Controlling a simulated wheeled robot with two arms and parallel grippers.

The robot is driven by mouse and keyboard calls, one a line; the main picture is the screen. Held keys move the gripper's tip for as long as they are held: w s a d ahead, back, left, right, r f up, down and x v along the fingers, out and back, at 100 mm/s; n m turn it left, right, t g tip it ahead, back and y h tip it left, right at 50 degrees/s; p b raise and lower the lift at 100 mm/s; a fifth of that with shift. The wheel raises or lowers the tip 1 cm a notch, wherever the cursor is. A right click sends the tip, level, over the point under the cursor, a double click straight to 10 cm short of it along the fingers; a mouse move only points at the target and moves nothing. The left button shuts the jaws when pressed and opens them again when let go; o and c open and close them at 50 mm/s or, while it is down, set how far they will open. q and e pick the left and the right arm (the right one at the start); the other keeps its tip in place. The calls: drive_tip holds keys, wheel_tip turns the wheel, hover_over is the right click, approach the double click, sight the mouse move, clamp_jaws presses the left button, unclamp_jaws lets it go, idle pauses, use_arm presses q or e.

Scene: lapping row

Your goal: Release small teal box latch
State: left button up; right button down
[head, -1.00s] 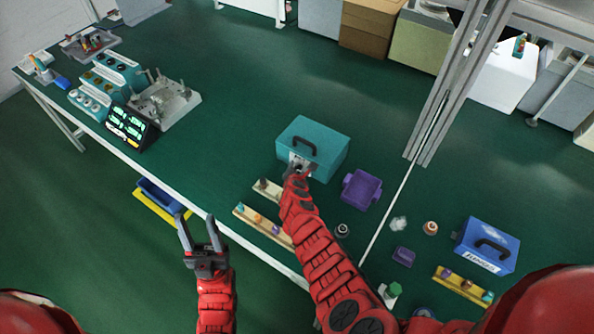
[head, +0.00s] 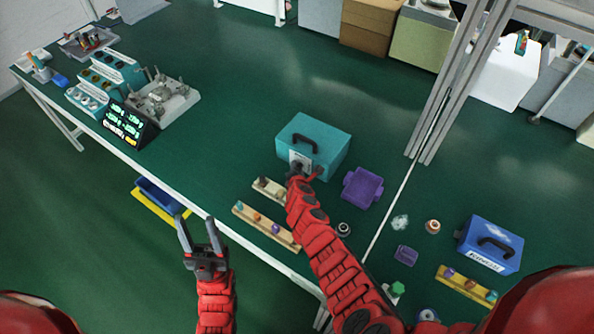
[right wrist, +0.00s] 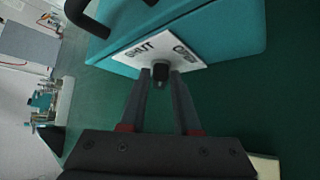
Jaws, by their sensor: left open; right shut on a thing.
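The small teal box (head: 322,137) stands closed on the green table, with a dark handle on its lid. It also shows in the right wrist view (right wrist: 225,30). A white plate (right wrist: 150,49) with lettering is on its front, and a dark latch knob (right wrist: 160,74) sticks out of the plate. My right gripper (right wrist: 161,80) has its fingertips on either side of the knob and is shut on it. In the head view my right arm partly hides the plate. My left gripper (head: 198,232) is open and empty, in front of the table's near edge.
A purple tray (head: 362,188) lies right of the teal box. Wooden strips with small pieces (head: 265,226) lie in front of it. A blue box (head: 489,246) stands at the right. A display (head: 127,126) and fixtures stand far left.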

drive_tip(key=m+t+y+b, duration=0.1)
drive_tip(key=b, duration=0.4)
drive_tip(key=f+m+t+y+b, duration=0.1)
drive_tip(key=b, duration=0.4)
drive_tip(key=shift+d+f+t, duration=0.1)
drive_tip(key=shift+d+t, duration=0.1)
drive_tip(key=shift+t, duration=0.1)
drive_tip(key=shift+s+m+t+b, duration=0.1)
drive_tip(key=shift+m+t+b, duration=0.25)
drive_tip(key=shift+b, duration=0.55)
drive_tip(key=shift+r, duration=0.2)
drive_tip(key=c, duration=0.8)
unclamp_jaws()
drive_tip(key=shift+o, duration=0.2)
drive_tip(key=shift+r, duration=0.1)
drive_tip(key=shift+s, duration=0.1)
drive_tip(key=b+v, duration=0.2)
drive_tip(key=v, duration=1.5)
drive_tip(key=shift+d, duration=0.2)
